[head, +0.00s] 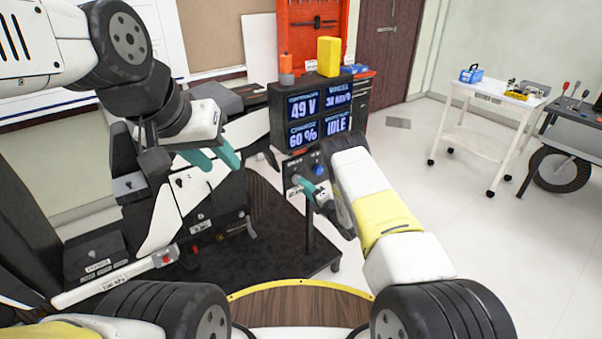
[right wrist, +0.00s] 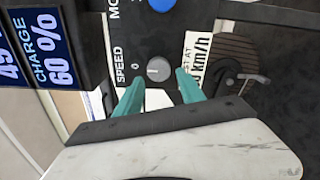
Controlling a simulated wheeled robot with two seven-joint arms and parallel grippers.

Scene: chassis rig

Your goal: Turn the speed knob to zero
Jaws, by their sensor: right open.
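The grey speed knob (right wrist: 158,68) sits on a dark control panel (right wrist: 215,12) beside the SPEED label (right wrist: 120,65) and a "0" mark in the right wrist view. Its pointer is too small to read. My right gripper (right wrist: 160,79) is open, its teal fingertips on either side of the knob; contact cannot be told. In the head view the right gripper (head: 309,188) is at the small panel on a post, where it hides the knob. My left gripper (head: 220,164) is open and empty above the chassis rig, away from the panel.
A blue knob (head: 319,168) is on the same panel. A display box (head: 289,92) behind it reads 49 V, 60 % and IDLE; the speed figure is blurred. A yellow block (head: 328,56) stands on it. A white cart (head: 497,100) stands right, with free floor before it.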

